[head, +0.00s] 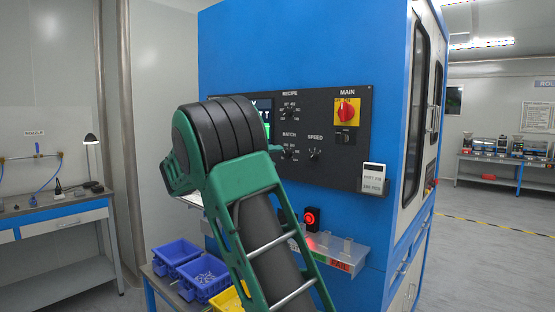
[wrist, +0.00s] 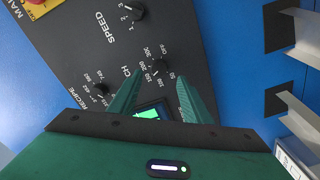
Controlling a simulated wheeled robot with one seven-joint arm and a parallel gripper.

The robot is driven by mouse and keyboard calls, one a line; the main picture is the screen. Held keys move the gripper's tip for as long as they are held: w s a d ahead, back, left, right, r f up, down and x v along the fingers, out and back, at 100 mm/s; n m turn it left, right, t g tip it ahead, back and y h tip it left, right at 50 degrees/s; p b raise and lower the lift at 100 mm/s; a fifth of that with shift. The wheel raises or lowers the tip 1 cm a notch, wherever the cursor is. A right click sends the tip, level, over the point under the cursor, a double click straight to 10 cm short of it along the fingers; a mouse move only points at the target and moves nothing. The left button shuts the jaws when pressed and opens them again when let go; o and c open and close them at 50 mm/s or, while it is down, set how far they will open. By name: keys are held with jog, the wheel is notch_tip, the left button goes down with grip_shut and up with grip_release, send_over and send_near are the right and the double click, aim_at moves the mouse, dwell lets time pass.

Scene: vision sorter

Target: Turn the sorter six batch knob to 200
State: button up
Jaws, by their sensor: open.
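The batch knob (head: 289,154) is a small black dial on the dark panel (head: 326,174) of the blue machine. In the wrist view the batch knob (wrist: 160,67) shows with a ring of numbers and OFF around it, the picture being turned round. Its pointer is too small to read for certain. My gripper (wrist: 160,76) is open, its two green fingers pointing at the panel, one to each side of the knob. Whether the fingers touch the knob or panel cannot be told.
The recipe knob (head: 290,113), speed knob (head: 314,154) and red-yellow main switch (head: 347,110) share the panel. A white label box (head: 374,178) hangs at its lower right. A clear shelf (head: 345,256) juts out below. Blue bins (head: 178,251) stand at the lower left.

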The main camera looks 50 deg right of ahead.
aim_at(285, 155)
jog(key=d, duration=0.5)
jog(key=shift+w+d, duration=0.2)
jog(key=shift+d, duration=0.15)
